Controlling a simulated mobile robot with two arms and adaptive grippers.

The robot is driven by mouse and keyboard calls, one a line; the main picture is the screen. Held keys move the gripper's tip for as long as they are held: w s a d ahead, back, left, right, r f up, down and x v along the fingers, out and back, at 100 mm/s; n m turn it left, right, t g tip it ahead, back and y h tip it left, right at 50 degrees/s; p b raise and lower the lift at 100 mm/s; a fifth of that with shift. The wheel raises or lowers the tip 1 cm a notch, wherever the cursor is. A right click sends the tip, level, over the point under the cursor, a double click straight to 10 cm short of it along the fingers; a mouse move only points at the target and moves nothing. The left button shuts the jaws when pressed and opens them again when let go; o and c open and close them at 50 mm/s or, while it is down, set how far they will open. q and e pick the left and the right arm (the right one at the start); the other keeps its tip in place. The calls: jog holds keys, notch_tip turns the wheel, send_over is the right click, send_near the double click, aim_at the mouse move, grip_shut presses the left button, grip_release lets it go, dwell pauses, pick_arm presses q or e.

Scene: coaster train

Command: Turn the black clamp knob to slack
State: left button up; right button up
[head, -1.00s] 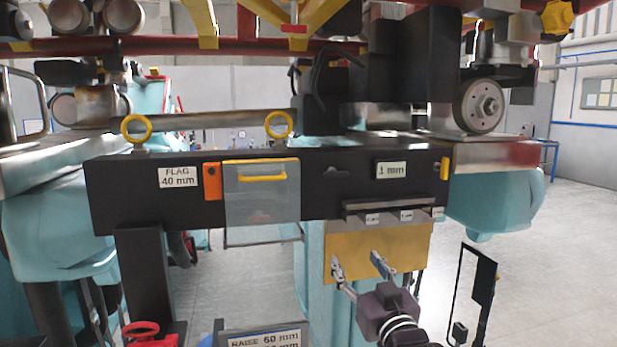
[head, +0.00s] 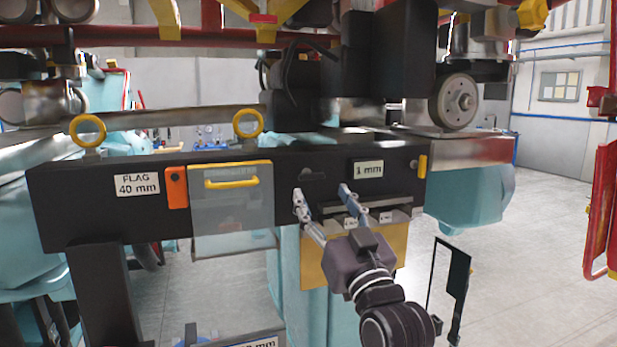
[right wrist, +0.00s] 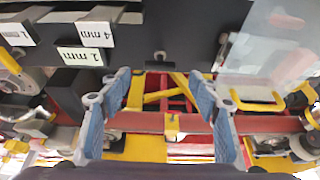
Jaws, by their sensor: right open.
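A small black knob shape (head: 313,173) sits on the front of the black beam (head: 80,215), between the clear cover and the "1 mm" label; I take it to be the clamp knob. It also shows small and dark in the right wrist view (right wrist: 160,56), roughly centred between the fingers. My right gripper (head: 321,192) is open and empty, its fingertips just below and either side of the knob in the head view. In the wrist view the gripper (right wrist: 158,74) appears apart from the knob. Which way the knob is turned is too small to tell. My left gripper is out of view.
A clear cover with a yellow handle (head: 232,183) hangs left of the knob, beside an orange tab (head: 176,188). A shelf of labelled plates (head: 370,207) and a yellow panel (head: 313,262) lie below right. A red frame (head: 603,210) stands far right.

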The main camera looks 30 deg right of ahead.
aim_at(313, 178)
jog(key=p+x, duration=0.1)
jog(key=x, duration=0.4)
jog(key=shift+s+r, duration=0.1)
jog(key=shift+r, duration=0.05)
jog(key=shift+w+d+p, duration=0.1)
jog(key=shift+w+p, duration=0.25)
jog(key=shift+w, duration=0.1)
jog(key=shift+r, duration=0.1)
jog(key=shift+c, duration=0.4)
jog(key=c, duration=1.1)
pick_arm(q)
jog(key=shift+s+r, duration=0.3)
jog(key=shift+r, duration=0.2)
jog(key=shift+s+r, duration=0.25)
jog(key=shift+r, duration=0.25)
